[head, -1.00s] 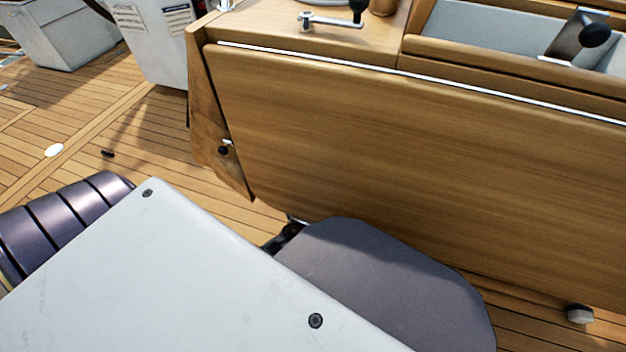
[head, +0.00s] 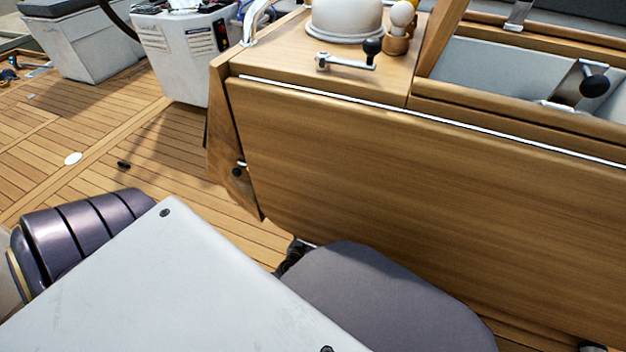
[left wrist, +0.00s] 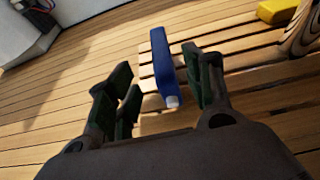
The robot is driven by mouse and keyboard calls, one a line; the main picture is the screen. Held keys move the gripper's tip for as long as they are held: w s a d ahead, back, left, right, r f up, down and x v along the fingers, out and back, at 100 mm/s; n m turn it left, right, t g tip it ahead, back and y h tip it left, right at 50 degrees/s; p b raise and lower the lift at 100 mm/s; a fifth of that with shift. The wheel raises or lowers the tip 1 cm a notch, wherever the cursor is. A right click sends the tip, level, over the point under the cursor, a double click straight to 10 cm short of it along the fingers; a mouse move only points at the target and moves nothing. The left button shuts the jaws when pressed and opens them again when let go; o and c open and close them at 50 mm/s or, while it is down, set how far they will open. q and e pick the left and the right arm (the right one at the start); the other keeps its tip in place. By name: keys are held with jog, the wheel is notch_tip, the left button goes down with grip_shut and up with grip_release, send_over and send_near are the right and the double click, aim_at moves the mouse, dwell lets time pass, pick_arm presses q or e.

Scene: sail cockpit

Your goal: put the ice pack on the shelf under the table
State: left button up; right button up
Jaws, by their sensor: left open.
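A slim blue block with a pale end, which looks like the ice pack (left wrist: 163,62), shows in the left wrist view. It lies between the fingers of my left gripper (left wrist: 160,92), nearer the right finger. The gripper is open, and I cannot tell if a finger touches the block. Behind the block is a slatted wooden shelf (left wrist: 240,86); I cannot tell whether the block rests on it. In the head view the table (head: 430,205) has its leaf hanging down, which hides the space below. Neither gripper shows in the head view.
A yellow object (left wrist: 277,11) lies on the slats at the far right. A winch handle (head: 345,63) and a pale dome (head: 345,18) are on the table top. A white console (head: 180,55) stands at the back left. Deck planks (head: 110,165) left of the table are mostly clear.

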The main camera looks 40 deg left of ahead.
pick_arm(q)
jog(key=shift+r+n, duration=0.1)
jog(key=shift+n, duration=0.2)
dwell(0.4)
jog(key=s+d+r+n+g+h, duration=0.2)
jog(key=d+n, duration=0.4)
jog(key=n, duration=0.4)
jog(key=s+d+r+n+g+h, duration=0.2)
jog(key=s+d+r+n+h, duration=0.1)
jog(key=n, duration=0.7)
jog(key=s+d+r+n+g+h, duration=0.2)
jog(key=s+d+r+n, duration=0.2)
jog(key=d+n, duration=0.6)
jog(key=shift+s+n+h, duration=0.3)
jog(key=shift+s+n, duration=0.3)
jog(key=shift+s, duration=0.65)
